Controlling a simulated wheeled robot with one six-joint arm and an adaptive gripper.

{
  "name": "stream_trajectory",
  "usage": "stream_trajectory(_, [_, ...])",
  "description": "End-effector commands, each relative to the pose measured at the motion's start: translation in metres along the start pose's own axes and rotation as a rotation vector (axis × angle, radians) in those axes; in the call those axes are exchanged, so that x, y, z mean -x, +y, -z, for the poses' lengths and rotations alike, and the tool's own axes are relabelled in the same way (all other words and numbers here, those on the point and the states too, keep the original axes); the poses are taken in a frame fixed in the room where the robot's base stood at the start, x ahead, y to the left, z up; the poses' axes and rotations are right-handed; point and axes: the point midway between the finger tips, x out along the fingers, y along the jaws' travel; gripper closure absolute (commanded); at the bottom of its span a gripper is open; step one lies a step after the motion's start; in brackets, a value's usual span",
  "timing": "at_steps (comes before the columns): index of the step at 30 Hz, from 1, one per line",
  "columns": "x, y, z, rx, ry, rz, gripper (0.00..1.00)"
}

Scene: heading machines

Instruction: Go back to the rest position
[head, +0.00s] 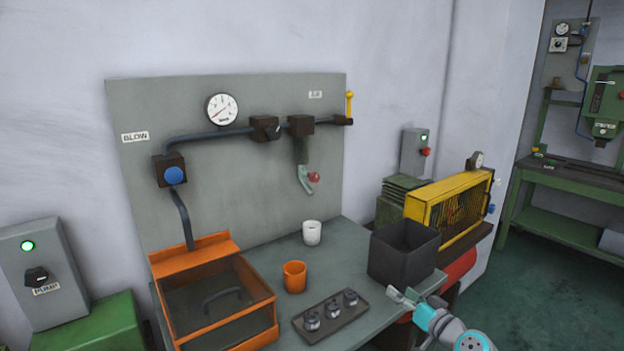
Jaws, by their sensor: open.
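My gripper (405,297) is at the lower right, at the front right edge of the grey table (352,248). Its jaws are open, and I see nothing between them. It is just below the dark open bin (403,258) in the picture; I cannot tell whether they touch. To its left is a dark tray (318,337) with several small metal parts on it.
An orange cup (294,276) and a white cup (312,233) stand upright on the table. An orange-framed clear box (218,300) is at the left. A grey panel (235,190) stands behind. A yellow guarded machine (450,208) is at the right. Floor (535,285) shows clear at far right.

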Motion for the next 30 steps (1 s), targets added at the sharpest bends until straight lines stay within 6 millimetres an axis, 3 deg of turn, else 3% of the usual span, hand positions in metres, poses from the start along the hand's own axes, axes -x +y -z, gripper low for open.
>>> stream_trajectory(1, [0.009,0.001,-0.029,-0.011,-0.009,-0.028,0.35])
stream_trajectory(3, [0.022,0.002,-0.059,-0.018,-0.014,-0.065,0.35])
stream_trajectory(8, [0.058,0.002,-0.124,-0.029,-0.024,-0.149,0.35])
stream_trajectory(15, [0.122,-0.009,-0.206,-0.024,-0.038,-0.262,0.35])
stream_trajectory(21, [0.184,-0.026,-0.258,-0.002,-0.046,-0.342,0.35])
stream_trajectory(30, [0.284,-0.064,-0.306,0.056,-0.054,-0.434,0.35])
